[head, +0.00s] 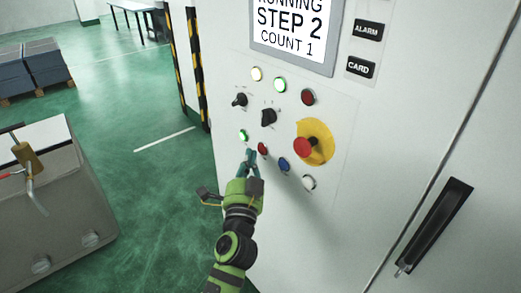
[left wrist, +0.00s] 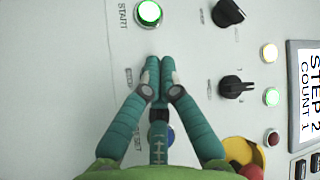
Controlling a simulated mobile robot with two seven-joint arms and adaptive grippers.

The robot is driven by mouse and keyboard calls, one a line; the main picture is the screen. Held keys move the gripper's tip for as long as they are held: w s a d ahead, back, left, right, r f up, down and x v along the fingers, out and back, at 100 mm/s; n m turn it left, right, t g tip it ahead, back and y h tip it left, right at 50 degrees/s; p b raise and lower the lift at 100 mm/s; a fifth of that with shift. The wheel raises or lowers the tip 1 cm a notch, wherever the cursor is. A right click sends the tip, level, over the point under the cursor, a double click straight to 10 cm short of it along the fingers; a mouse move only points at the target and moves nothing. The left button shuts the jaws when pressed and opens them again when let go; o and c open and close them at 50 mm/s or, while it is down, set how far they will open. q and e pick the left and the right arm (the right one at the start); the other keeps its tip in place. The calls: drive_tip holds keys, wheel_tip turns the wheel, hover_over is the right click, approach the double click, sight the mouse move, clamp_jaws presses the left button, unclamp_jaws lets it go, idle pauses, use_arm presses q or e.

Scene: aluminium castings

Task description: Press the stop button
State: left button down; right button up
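The small red stop button (head: 263,149) sits on the white machine panel (head: 345,135), between a lit green button (head: 243,135) and a blue button (head: 284,164). My left gripper (head: 251,153) has its teal fingertips just left of the red button in the head view. In the left wrist view the left gripper (left wrist: 159,62) has its fingertips together with nothing between them. They cover the place beside a faint label, so the red button is hidden there. I cannot tell whether they touch it. The lit START button (left wrist: 148,13) is above them. My right gripper is out of view.
A red mushroom button (head: 303,147) on a yellow plate stands out right of the gripper. Two black knobs (head: 268,117) and the screen (head: 295,28), reading RUNNING, STEP 2, COUNT 1, are above. Green floor (head: 150,190) is open at left.

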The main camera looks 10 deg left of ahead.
use_arm(q)
drive_tip(key=shift+w+d, duration=0.25)
drive_tip(key=shift+w, duration=0.05)
drive_tip(key=shift+w+d+b, duration=0.25)
drive_tip(key=shift+b, duration=0.15)
idle(0.6)
idle(0.4)
drive_tip(key=shift+s+a+p, duration=0.3)
drive_tip(key=shift+s+a, duration=0.2)
drive_tip(key=shift+s, duration=0.15)
drive_tip(key=shift+s+a+p, duration=0.3)
drive_tip(key=shift+s+a, duration=0.5)
drive_tip(key=shift+s, duration=0.2)
drive_tip(key=shift+s+a+p, duration=0.3)
drive_tip(key=shift+s+a, duration=0.45)
drive_tip(key=shift+s, duration=0.2)
